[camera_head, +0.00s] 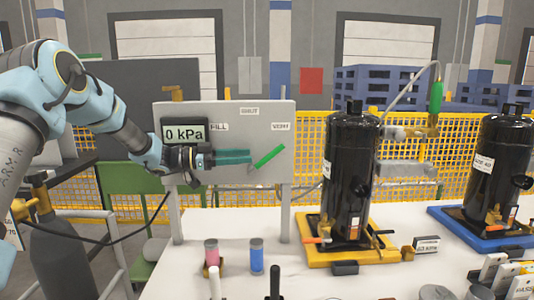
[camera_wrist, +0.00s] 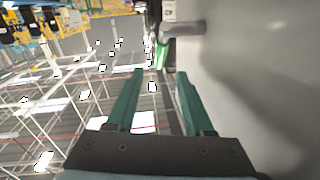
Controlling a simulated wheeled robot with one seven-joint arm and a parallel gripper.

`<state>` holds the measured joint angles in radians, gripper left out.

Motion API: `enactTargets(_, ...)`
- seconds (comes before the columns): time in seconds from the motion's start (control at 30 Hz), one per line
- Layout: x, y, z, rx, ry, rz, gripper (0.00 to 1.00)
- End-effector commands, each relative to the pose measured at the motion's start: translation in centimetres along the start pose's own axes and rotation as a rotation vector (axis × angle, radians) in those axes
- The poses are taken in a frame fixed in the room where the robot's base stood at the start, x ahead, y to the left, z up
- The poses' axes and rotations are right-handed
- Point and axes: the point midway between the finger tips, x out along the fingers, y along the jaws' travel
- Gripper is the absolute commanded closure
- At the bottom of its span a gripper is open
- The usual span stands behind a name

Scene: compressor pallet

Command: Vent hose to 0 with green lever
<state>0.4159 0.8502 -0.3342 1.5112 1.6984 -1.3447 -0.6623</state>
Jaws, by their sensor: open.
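A grey panel (camera_head: 225,112) bears a display (camera_head: 184,133) reading 0 kPa and the labels FILL, SHUT and VENT. The green lever (camera_head: 270,155) slants up to the right, its upper end just under the VENT label (camera_head: 281,126). My gripper (camera_head: 250,158) has teal fingers and is in front of the panel, its tips just left of the lever. In the wrist view my gripper (camera_wrist: 160,72) is open and empty, and a green piece, apparently the lever (camera_wrist: 162,55), shows beyond the tips. I cannot tell if they touch. The lever's pivot is hidden.
A black compressor (camera_head: 350,175) stands on a yellow tray (camera_head: 330,257) right of the panel; another (camera_head: 498,170) is on a blue tray (camera_head: 455,222). A hose with a green fitting (camera_head: 436,97) rises behind. Pink and blue cylinders (camera_head: 257,256) stand below the panel.

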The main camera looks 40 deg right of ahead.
Motion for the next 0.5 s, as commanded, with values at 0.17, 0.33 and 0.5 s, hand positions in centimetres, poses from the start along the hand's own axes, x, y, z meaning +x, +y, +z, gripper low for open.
enactTargets(0.17, 3.5, 0.0, -0.3, -0.001, 0.001, 0.002, 0.48)
enactTargets(0.33, 6.4, -0.1, -0.3, -0.001, 0.000, -0.001, 0.48)
enactTargets(0.5, 8.4, -0.1, -0.1, 0.000, -0.001, -0.002, 0.48)
